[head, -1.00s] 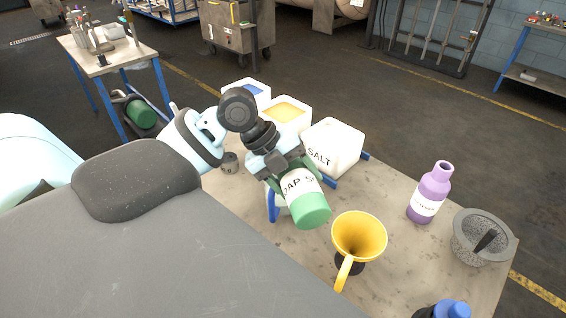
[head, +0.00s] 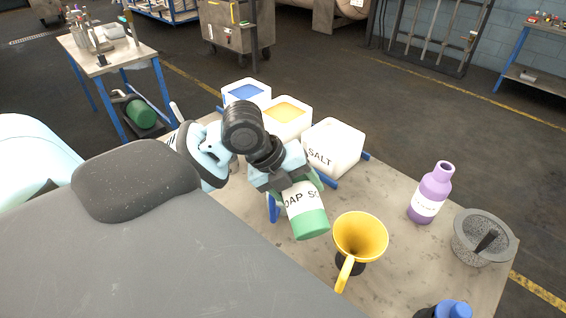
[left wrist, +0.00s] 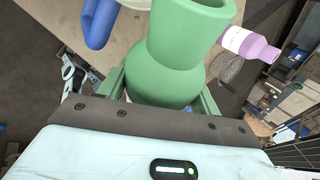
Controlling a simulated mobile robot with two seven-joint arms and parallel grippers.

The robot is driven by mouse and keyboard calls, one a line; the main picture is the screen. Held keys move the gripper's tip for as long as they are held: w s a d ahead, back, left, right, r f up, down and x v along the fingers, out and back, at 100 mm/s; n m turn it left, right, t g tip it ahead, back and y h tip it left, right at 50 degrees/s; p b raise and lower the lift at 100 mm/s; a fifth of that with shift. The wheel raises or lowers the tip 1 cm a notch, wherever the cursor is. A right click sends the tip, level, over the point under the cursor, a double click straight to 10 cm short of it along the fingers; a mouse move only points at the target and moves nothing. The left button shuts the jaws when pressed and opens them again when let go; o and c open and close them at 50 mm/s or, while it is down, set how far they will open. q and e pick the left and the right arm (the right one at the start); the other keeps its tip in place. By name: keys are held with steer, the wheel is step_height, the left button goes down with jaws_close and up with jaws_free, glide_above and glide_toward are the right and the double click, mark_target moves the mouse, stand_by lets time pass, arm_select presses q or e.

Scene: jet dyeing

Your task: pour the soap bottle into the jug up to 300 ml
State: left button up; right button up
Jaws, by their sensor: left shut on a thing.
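My left gripper (head: 294,184) is shut on the green soap bottle (head: 311,225) and holds it tilted above the table. Its white label is partly readable, and its green end points down towards the viewer. The left wrist view shows the green bottle's rounded body and neck (left wrist: 180,45) between the fingers. The jug is mostly hidden behind the bottle and gripper; its blue handle (head: 273,209) shows at their left. That handle (left wrist: 97,25) also shows at the upper left of the wrist view. I cannot see the liquid level or any stream. My right gripper is out of view.
A yellow funnel (head: 358,236) stands close to the right of the bottle. Behind are a salt tub (head: 335,146) and tubs with yellow and blue contents. A purple bottle (head: 430,192) and grey mortar (head: 478,242) stand at right. A blue-topped object (head: 452,309) is cut off below.

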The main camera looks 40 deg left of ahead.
arm_select(q)
steer(key=shift+a+r+y, duration=0.15)
steer(key=shift+a+y, duration=0.1)
steer(key=shift+y, duration=0.15)
steer(key=shift+w+a+r+m+t+y, duration=0.1)
steer(key=shift+m+t+y, duration=0.1)
steer(key=shift+t+y, duration=0.25)
steer(key=shift+w+a+r+m+t+y, duration=0.1)
steer(key=shift+m+t+y, duration=0.1)
steer(key=shift+t+y, duration=0.2)
steer(key=shift+w+a+r+t+y, duration=0.1)
steer(key=shift+a+r+t+y, duration=0.15)
steer(key=shift+r, duration=0.2)
steer(key=shift+w+r+t+y, duration=0.1)
steer(key=shift+r+y, duration=0.2)
steer(key=shift+r, duration=0.1)
steer(key=shift+w+a+r+m+t+y, duration=0.15)
steer(key=shift+r+m+t+y, duration=0.15)
steer(key=shift+m+t+y, duration=0.3)
steer(key=shift+s+d+f+m+t+y, duration=0.15)
steer(key=shift+d+f+m+t+y, duration=0.1)
steer(key=shift+f+t+y, duration=0.35)
steer(key=shift+s+d+f+m+t+y, duration=0.2)
steer(key=shift+f+t+y, duration=0.1)
steer(key=shift+y, duration=0.5)
steer(key=shift+d+f+m+t+y, duration=0.2)
steer(key=shift+f+m+t+y, duration=0.25)
steer(key=shift+t+y, duration=0.55)
steer(key=shift+s+t+y, duration=0.1)
steer(key=shift+t+y, duration=0.2)
